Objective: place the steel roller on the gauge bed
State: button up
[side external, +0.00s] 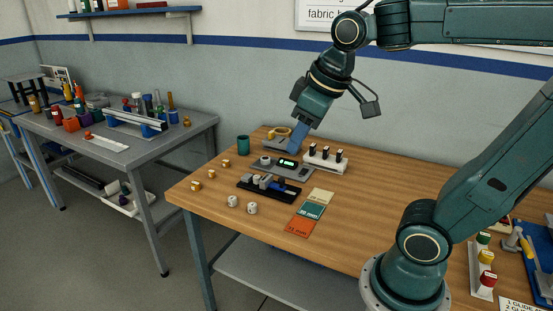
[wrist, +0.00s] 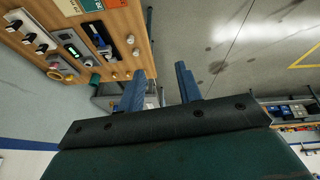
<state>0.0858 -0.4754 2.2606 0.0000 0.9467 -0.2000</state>
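The gauge bed (side external: 262,168) is a grey plate with a lit green display (side external: 288,163), and it also shows in the wrist view (wrist: 78,55). A pale round piece (side external: 265,160) is at its left end; I cannot tell whether it is a loose roller or part of the gauge. Two pale rollers (side external: 252,208) stand at the table's front. I cannot tell which is the steel roller. My gripper (wrist: 159,72) is open and empty, and in the side view (side external: 296,145) it appears over or behind the bed.
Several brass-coloured rollers (side external: 211,174) stand at the left. A green cup (side external: 243,145), yellow tape (side external: 279,132) and a white rack with black-topped pieces (side external: 325,159) surround the gauge. Coloured cards (side external: 310,211) lie in front; the table's middle (side external: 365,205) is clear.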

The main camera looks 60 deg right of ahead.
jog(key=s+a+f+m+t, duration=0.1)
jog(key=s+a+f, duration=0.1)
jog(key=s, duration=0.5)
jog(key=shift+f, duration=0.65)
